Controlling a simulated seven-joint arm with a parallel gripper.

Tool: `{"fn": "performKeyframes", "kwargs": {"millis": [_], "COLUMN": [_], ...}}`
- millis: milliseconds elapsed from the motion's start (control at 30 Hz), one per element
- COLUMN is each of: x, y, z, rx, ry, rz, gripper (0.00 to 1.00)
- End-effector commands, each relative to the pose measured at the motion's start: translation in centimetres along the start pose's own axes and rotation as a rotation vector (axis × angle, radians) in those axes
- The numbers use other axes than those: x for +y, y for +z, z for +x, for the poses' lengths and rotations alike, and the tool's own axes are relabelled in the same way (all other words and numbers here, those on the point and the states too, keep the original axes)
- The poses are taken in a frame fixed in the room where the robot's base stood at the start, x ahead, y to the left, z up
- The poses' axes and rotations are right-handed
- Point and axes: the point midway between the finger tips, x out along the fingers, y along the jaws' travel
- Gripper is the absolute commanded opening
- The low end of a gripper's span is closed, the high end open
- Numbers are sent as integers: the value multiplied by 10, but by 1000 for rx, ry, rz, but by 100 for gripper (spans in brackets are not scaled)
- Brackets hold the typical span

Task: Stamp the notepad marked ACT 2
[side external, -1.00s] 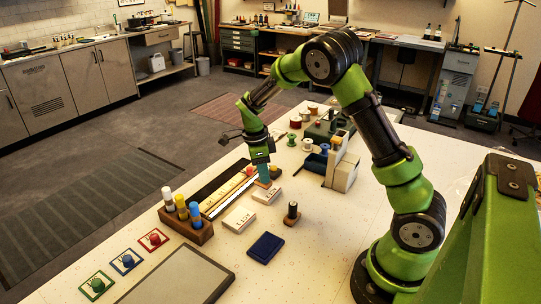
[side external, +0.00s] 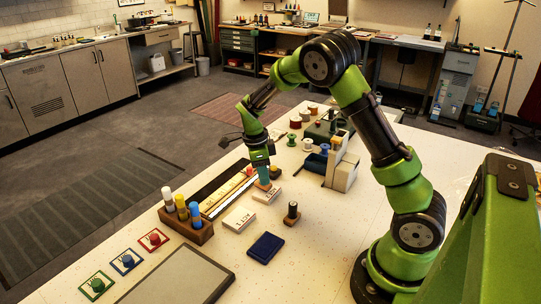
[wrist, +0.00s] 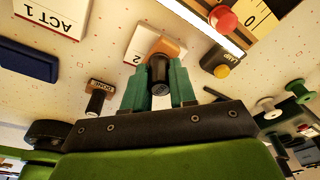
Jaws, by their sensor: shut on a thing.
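My gripper (wrist: 160,88) is shut on a stamp with a black handle (wrist: 158,72) and an orange-brown base (wrist: 172,47). In the side view my gripper (side external: 264,178) points down with the stamp base (side external: 263,187) at the far edge of a white notepad (side external: 268,196). In the wrist view this notepad (wrist: 143,42) shows a "2"; the base and gripper hide the rest of its label. I cannot tell whether the base touches the paper. The notepad marked ACT 1 (wrist: 58,14) lies apart, nearer the front in the side view (side external: 239,220).
A dark blue pad (side external: 266,247) and a second black-handled stamp (side external: 292,212) are nearby.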

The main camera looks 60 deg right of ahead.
Motion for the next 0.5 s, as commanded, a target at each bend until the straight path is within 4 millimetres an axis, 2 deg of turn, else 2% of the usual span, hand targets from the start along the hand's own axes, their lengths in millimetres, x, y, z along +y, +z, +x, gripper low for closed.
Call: {"fn": "performKeyframes", "kwargs": {"millis": [500], "x": [0], "y": [1], "z": [6], "rx": [0], "ry": [0], "rz": [0], "gripper": [6]}}
